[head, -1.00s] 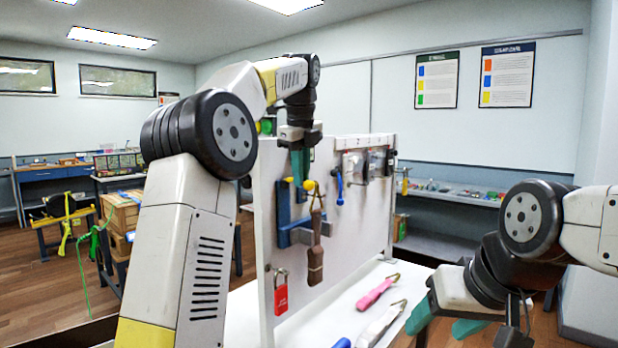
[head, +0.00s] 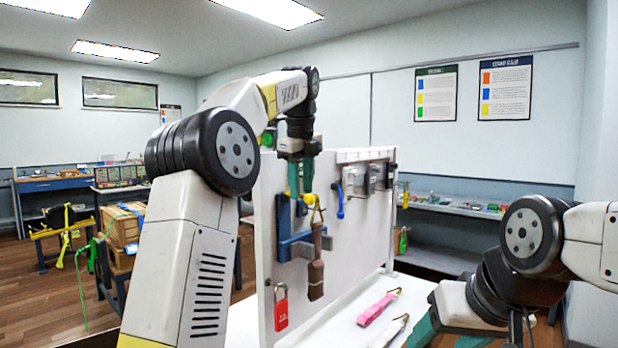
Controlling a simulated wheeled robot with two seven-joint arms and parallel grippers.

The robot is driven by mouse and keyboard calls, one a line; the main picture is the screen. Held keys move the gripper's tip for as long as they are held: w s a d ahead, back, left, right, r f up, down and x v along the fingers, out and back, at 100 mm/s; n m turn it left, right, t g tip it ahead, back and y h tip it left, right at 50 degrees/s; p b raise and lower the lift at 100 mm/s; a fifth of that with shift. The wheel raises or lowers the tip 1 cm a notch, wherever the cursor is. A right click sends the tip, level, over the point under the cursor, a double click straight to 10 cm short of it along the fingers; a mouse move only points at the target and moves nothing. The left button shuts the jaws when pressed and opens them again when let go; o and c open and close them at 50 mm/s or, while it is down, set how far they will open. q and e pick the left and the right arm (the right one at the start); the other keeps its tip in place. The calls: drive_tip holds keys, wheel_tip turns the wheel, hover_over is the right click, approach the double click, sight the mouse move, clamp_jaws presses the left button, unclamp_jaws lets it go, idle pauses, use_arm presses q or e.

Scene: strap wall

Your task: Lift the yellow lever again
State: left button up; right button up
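The yellow lever (head: 309,198) sits on a blue bracket (head: 286,228) mounted on the white upright panel (head: 350,240). My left gripper (head: 300,188) points down from above with its green fingers at the lever's yellow part. The fingers overlap the lever in this view, and I cannot tell whether they are closed on it. A brown strap (head: 316,265) hangs from the bracket beside the lever. My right gripper (head: 445,338) is low at the bottom right, partly cut off by the frame edge, with its green fingers apart and away from the panel.
A red padlock (head: 281,308) hangs at the panel's lower left. A blue-handled lever (head: 340,202) and grey fittings (head: 370,178) are on the panel to the right. A pink strap (head: 377,308) and a white strap (head: 392,331) lie on the white table.

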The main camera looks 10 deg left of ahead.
use_arm(q)
drive_tip(key=v, duration=0.7)
drive_tip(key=shift+r, duration=0.1)
drive_tip(key=shift+s, duration=0.15)
